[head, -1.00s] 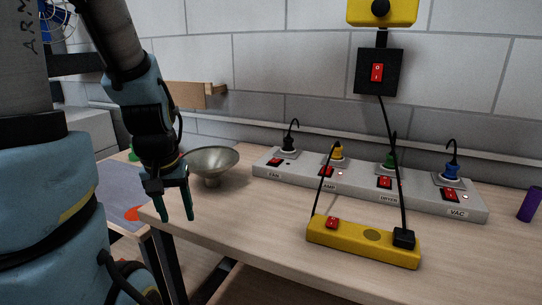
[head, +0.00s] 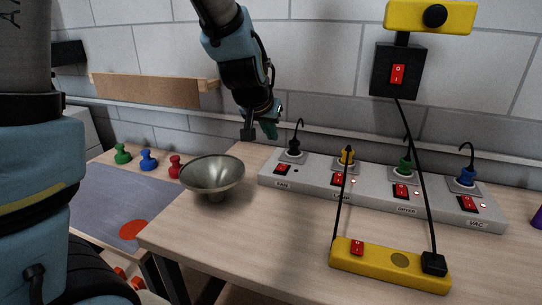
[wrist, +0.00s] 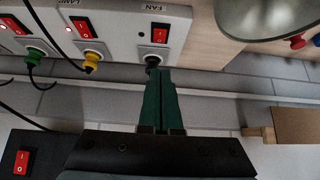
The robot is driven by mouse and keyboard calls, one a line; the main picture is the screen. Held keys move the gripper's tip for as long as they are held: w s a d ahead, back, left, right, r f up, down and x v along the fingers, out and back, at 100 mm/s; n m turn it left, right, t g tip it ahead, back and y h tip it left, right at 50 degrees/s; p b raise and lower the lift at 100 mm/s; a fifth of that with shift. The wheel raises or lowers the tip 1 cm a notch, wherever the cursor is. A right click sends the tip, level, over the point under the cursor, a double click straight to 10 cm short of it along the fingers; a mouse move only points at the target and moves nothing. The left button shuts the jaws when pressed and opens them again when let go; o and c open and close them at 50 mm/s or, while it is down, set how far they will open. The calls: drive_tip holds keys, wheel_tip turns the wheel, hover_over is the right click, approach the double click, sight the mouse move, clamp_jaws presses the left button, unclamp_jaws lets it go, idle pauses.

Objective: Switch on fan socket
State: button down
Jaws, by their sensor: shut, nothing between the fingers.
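The grey socket strip (head: 330,191) lies along the back of the bench. Its left end carries the FAN socket, with a red rocker switch (head: 283,170) and a black plug (head: 293,154). The small lamp beside the FAN switch looks dark, while lamps by the other switches glow red. My gripper (head: 270,130) is shut and empty, above and behind the strip's left end. In the wrist view its green fingers (wrist: 158,72) point toward the black plug, with the FAN switch (wrist: 159,33) beyond. I cannot tell whether the fingertips touch the plug or cord.
A metal funnel-like bowl (head: 213,176) stands left of the strip. Green, blue and red pegs (head: 148,160) stand farther left.

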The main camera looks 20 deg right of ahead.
drive_tip(key=shift+d+r, duration=0.1)
drive_tip(key=shift+d, duration=0.05)
hover_over(281, 168)
drive_tip(key=s+a, duration=0.1)
drive_tip(key=f, duration=0.7)
drive_tip(key=shift+s+a+f+p, duration=0.15)
drive_tip(key=shift+s+f+p, duration=0.05)
drive_tip(key=shift+f+p, duration=0.1)
wheel_tip(281, 168, down, 2)
drive_tip(key=shift+f+p, duration=0.2)
drive_tip(key=shift+p, duration=0.2)
drive_tip(key=shift+s+a+f, duration=0.1)
drive_tip(key=shift+f, duration=0.85)
